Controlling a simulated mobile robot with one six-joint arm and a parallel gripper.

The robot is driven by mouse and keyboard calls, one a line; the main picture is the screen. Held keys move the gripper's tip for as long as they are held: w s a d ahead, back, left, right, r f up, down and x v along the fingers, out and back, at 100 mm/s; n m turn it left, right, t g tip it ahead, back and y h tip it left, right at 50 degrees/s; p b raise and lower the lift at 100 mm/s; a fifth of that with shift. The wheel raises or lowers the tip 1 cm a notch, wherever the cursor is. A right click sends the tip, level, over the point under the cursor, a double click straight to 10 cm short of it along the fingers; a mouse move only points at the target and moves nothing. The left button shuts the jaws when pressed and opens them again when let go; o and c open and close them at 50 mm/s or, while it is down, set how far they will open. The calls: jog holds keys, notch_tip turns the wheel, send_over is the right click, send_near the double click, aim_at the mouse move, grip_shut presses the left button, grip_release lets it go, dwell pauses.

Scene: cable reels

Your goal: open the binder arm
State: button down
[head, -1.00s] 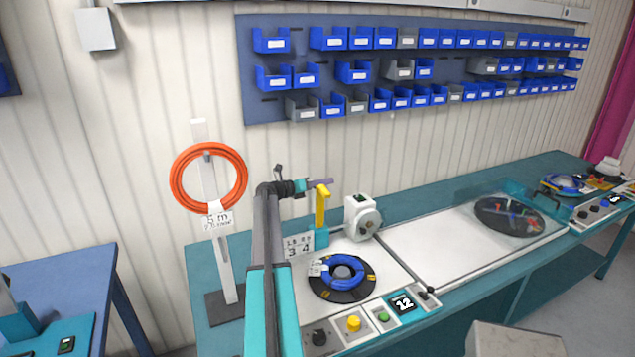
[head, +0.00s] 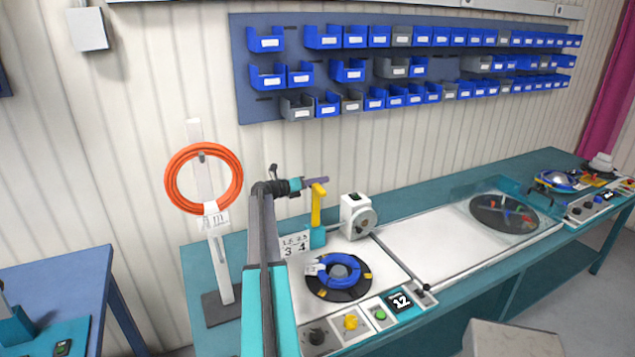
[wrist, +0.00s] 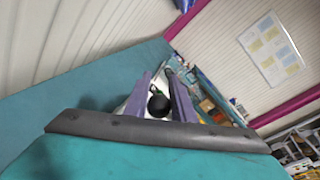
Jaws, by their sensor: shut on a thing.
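The binder arm (head: 317,207) is a yellow bar standing upright on a teal block (head: 317,237), behind the black reel plate (head: 350,292). A blue cable coil (head: 325,279) lies on this plate. My gripper (head: 318,181) has purple fingers and is at the top of the yellow arm. In the wrist view my gripper (wrist: 159,95) is shut on a black ball knob (wrist: 159,105) between its fingers. The head view hides the knob behind the fingers.
An orange cable coil (head: 171,181) hangs on a stand at left. A white device with a grey wheel (head: 352,219) stands right of the yellow arm. A clear cover (head: 463,193) stands by the right-hand reel.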

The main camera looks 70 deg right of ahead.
jog(key=shift+s+f, duration=0.2)
jog(key=shift+f, duration=0.65)
jog(key=c, duration=1.5)
grip_release()
jog(key=shift+w+f, duration=0.1)
jog(key=b+v, duration=0.1)
jog(key=v, duration=0.1)
jog(key=b+v, duration=0.1)
jog(key=v, duration=0.2)
jog(key=r+b+v, duration=0.1)
jog(key=v, duration=0.2)
jog(key=shift+w+d+r, duration=0.1)
